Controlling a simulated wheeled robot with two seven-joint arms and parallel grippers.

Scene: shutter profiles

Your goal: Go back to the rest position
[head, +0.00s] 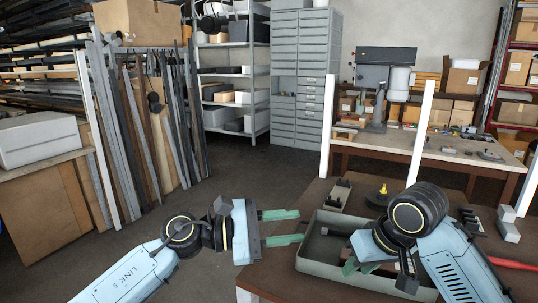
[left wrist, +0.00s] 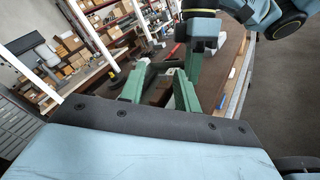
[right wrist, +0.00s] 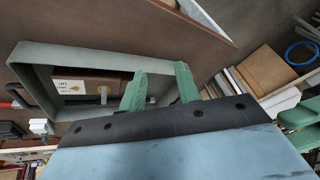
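My left gripper (head: 301,227) is open, its two green fingers apart and pointing right near the table's left edge. In the left wrist view the gap between the fingertips (left wrist: 160,68) looks empty. My right gripper (head: 352,266) is low over the grey-green tray (head: 325,272), and my arm hides part of it in the head view. In the right wrist view its green fingers (right wrist: 158,72) stand apart with nothing seen between them. That view shows the tray (right wrist: 38,84) holding a brown piece with a white label and yellow knob-like parts.
The brown work table (head: 318,190) carries a small grey holder with dark parts (head: 334,197), a yellow-topped black item (head: 383,190), grey blocks (head: 509,226) and a red-handled tool (head: 512,263). White posts (head: 420,135) rise near it. Open floor (head: 240,175) lies to the left.

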